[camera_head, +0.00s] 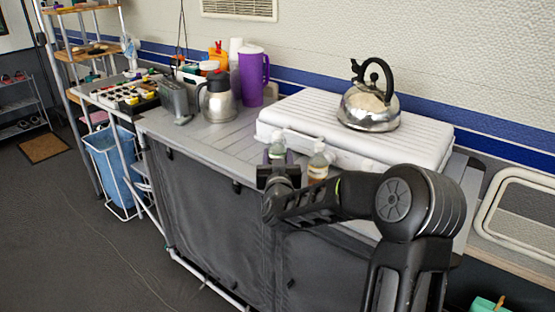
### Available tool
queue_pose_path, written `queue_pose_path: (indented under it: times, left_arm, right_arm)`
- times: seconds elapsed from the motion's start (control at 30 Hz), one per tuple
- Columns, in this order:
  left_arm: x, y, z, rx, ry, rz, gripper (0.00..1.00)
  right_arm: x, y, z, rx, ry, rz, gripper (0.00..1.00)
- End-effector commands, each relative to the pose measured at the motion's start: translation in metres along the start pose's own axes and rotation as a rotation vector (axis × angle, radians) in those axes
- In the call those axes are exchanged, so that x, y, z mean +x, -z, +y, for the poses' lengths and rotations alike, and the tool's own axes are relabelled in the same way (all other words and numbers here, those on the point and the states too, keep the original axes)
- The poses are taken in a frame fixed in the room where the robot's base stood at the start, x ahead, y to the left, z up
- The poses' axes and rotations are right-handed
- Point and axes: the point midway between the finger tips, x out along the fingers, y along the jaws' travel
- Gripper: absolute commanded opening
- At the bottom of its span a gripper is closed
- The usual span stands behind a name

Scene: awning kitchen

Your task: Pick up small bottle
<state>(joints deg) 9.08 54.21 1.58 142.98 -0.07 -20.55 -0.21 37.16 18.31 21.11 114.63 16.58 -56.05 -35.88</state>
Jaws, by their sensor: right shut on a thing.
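My right gripper (278,170) reaches in from the right and is shut on this bottle. The gripper hides the bottle's lower part, so I cannot tell whether its base touches the counter. A second small bottle (318,163) with a pale cap and an amber lower part stands just to the right, partly behind my right arm. My left gripper is not in view.
A white case (300,117) lies behind the bottles, with a steel kettle (369,102) on it. A steel jug (218,100) and a purple pitcher (252,78) stand farther left. The counter between the jug and the bottles is clear.

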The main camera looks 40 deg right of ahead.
Motion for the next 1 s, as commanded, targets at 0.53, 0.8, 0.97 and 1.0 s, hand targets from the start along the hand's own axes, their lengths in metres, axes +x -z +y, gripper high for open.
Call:
queue_pose_path:
  times: [0.53,0.8,0.97,1.0]
  left_arm:
    - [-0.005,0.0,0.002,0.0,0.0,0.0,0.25]
    - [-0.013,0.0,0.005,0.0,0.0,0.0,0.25]
    - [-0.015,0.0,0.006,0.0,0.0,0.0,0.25]
    - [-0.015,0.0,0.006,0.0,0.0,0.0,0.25]
  right_arm:
    - [0.0,0.032,0.0,0.001,0.0,0.005,0.13]
    - [0.0,0.084,0.0,0.001,0.0,0.005,0.13]
    - [0.0,0.099,0.0,0.0,-0.001,0.002,0.13]
    - [0.0,0.1,0.0,0.001,-0.001,0.001,0.13]
